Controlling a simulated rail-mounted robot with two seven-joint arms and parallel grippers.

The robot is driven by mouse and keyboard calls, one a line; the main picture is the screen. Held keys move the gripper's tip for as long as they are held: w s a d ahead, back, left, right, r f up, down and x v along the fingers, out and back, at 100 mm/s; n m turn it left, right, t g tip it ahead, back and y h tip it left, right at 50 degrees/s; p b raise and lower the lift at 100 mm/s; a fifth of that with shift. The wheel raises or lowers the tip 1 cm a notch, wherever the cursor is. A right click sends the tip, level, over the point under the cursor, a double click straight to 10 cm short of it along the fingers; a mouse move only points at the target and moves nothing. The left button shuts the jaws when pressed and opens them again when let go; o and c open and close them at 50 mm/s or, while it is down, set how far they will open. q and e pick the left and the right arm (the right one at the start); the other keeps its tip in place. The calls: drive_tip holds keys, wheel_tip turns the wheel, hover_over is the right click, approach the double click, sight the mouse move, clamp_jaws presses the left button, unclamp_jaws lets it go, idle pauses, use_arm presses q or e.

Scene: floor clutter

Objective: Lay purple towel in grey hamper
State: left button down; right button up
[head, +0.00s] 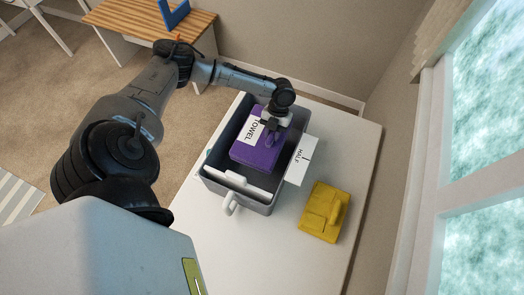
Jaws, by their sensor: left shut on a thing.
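The purple towel (257,154) is a folded block with a white label reading TOWEL. It is within the opening of the grey hamper (262,208), which stands on a white table. My left gripper (271,130) reaches in from above and is shut on the towel at its far right part. Whether the towel touches the hamper's bottom cannot be told. The hamper has a white handle at its front and a white card (301,160) at its right side. My right gripper is not in view.
A yellow folded item (324,211) lies on the white table (285,259) right of the hamper. A window and wall close off the right side. A wooden desk (135,18) with a blue object (175,14) stands at the back left. The table's front part is clear.

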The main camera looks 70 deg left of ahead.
use_arm(q)
wheel_tip(320, 180, down, 10)
drive_tip(key=shift+s+r+p, duration=0.1)
drive_tip(key=shift+r+p, duration=0.15)
drive_tip(key=shift+p, duration=0.05)
drive_tip(key=shift+f, duration=0.45)
drive_tip(key=shift+a, duration=0.1)
drive_tip(key=shift+f, duration=0.15)
drive_tip(key=c, duration=0.9)
unclamp_jaws()
drive_tip(key=shift+r, duration=0.3)
drive_tip(key=b+v, duration=0.1)
drive_tip(key=v, duration=1)
drive_tip(key=shift+r, duration=0.35)
